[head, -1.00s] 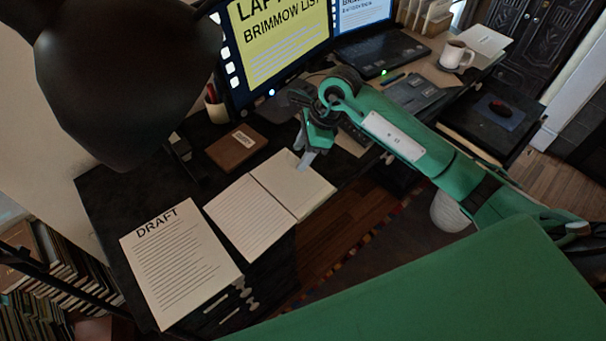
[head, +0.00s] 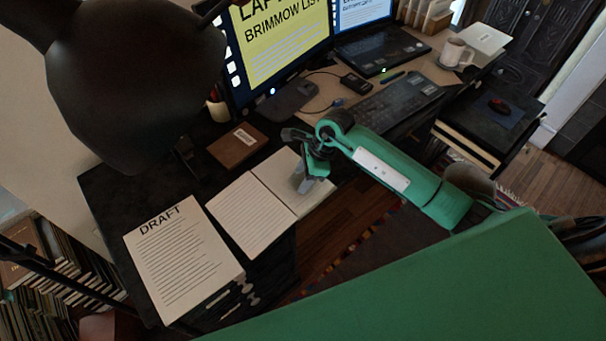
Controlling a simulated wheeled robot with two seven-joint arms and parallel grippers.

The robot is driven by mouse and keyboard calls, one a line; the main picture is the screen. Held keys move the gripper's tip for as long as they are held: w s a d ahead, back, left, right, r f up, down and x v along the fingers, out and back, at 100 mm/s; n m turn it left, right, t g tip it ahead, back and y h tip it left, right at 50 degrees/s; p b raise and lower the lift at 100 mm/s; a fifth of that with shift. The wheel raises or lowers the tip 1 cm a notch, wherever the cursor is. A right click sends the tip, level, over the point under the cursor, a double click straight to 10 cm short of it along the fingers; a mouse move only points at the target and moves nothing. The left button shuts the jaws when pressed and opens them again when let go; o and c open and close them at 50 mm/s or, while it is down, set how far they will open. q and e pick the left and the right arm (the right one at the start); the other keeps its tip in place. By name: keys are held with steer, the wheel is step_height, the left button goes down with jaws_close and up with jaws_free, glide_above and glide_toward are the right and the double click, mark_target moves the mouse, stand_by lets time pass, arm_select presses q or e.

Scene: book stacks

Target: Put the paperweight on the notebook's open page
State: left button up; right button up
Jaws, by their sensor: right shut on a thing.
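The open notebook (head: 240,214) lies on the dark desk, with a lined page on the left and a plainer page on the right. My right gripper (head: 304,184) is over the right page, near its outer edge. It is shut on a small grey thing at its fingertips, which I take to be the paperweight; the fingers and the dim light hide most of it. I cannot tell whether it touches the page. My left gripper is not in view.
A sheet marked DRAFT (head: 184,258) lies left of the notebook. A brown book (head: 237,146) lies behind it. A black lamp head (head: 135,85) hangs over the desk's left. Keyboard (head: 398,101), laptop (head: 380,50) and white mug (head: 454,52) stand at the back right.

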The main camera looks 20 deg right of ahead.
steer(key=shift+f, duration=0.1)
steer(key=o, duration=1.1)
steer(key=shift+o, duration=0.2)
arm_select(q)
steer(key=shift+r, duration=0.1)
arm_select(e)
steer(key=shift+d+r, duration=0.1)
steer(key=shift+r, duration=0.25)
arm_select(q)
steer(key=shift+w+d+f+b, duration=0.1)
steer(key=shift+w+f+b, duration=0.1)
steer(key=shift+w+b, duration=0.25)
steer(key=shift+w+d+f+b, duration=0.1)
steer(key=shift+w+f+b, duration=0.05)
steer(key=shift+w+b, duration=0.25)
arm_select(e)
steer(key=v, duration=1.1)
steer(key=shift+d+r, duration=0.2)
steer(key=shift+r, duration=0.05)
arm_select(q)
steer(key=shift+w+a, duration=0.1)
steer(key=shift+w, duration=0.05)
arm_select(e)
steer(key=shift+a, duration=0.1)
